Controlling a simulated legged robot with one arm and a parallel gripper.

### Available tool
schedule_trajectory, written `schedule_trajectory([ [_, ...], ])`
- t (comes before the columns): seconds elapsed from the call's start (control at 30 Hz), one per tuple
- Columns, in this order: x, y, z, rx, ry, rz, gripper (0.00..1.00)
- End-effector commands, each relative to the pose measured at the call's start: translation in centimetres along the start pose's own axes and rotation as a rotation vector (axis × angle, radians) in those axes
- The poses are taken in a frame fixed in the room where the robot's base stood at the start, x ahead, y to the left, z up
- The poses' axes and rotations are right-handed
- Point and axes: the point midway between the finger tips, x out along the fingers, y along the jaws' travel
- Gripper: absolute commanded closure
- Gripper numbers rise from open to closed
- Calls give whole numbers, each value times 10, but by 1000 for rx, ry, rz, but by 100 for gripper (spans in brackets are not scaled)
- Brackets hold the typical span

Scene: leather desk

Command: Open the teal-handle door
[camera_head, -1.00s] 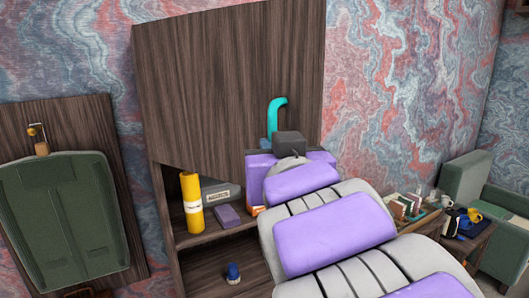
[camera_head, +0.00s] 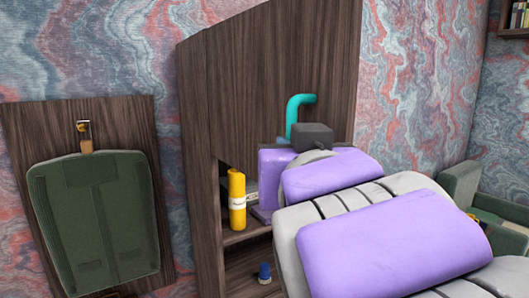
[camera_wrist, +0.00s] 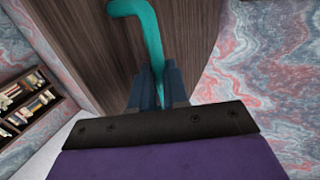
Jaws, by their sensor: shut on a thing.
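The teal handle (camera_head: 293,112) is a bent bar on the dark wood-grain door (camera_head: 250,90) of a tall cabinet. In the wrist view the handle (camera_wrist: 150,32) runs down between the fingers of my gripper (camera_wrist: 154,78), which is shut on its lower part. In the head view, my arm hides most of the gripper and the door's lower right. I cannot tell exactly how far the door stands from the cabinet.
Below the door, a yellow cylinder (camera_head: 236,200) stands on the cabinet shelf, and a small blue-topped object (camera_head: 264,273) sits lower. A green padded piece (camera_head: 95,215) on a wooden panel is at left. A green sofa (camera_head: 462,185) is at right. A bookshelf (camera_wrist: 30,100) shows in the wrist view.

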Motion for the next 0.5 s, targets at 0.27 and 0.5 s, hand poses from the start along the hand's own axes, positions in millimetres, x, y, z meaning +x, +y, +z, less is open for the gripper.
schedule_trajectory([
  [0.27, 1, -1, 1, -2, -3, 0, 100],
  [0.5, -3, -4, 1, -5, -1, 1, 69],
])
